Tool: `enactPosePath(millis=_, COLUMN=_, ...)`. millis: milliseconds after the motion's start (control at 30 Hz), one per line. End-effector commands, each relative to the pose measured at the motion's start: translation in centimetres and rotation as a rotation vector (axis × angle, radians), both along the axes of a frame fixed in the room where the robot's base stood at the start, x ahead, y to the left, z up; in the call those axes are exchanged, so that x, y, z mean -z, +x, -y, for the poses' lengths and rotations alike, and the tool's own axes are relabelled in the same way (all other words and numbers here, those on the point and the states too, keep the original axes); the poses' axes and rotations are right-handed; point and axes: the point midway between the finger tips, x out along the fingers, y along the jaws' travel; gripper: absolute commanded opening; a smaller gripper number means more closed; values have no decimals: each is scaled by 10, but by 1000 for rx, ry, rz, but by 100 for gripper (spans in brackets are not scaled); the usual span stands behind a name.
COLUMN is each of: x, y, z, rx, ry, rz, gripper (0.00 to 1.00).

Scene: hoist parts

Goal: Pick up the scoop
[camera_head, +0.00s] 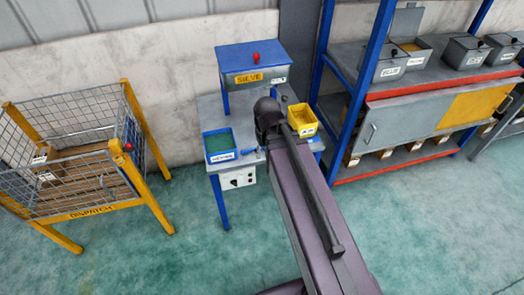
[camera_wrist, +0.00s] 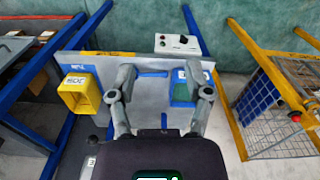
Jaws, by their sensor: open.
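A small blue object (camera_head: 247,152), which may be the scoop, lies on the grey workbench (camera_head: 208,108) just right of a blue bin with green contents (camera_head: 219,145). In the wrist view a blue piece (camera_wrist: 152,73) shows between the fingers' line of sight; its full shape is too small to tell. My gripper (camera_wrist: 165,92) is open above the bench, its fingers spread and nothing seen between them. The blue bin (camera_wrist: 186,95) shows partly behind the right finger. In the head view my arm hides the gripper and part of the bench.
A yellow bin (camera_head: 302,120) stands on the bench right of my arm. A blue box marked SIEVE (camera_head: 252,62) stands at the back. A yellow-framed DISPATCH cage (camera_head: 88,212) is to the left, and a shelf rack (camera_head: 400,92) is to the right. Green floor (camera_head: 170,260) is clear in front.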

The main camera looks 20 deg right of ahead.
Motion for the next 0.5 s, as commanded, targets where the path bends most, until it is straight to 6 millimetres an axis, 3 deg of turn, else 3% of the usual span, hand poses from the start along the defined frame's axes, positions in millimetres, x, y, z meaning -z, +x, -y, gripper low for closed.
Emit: enactPosePath(millis=500, x=91, y=132, z=6, rx=-713, ry=-42, rz=86, gripper=65)
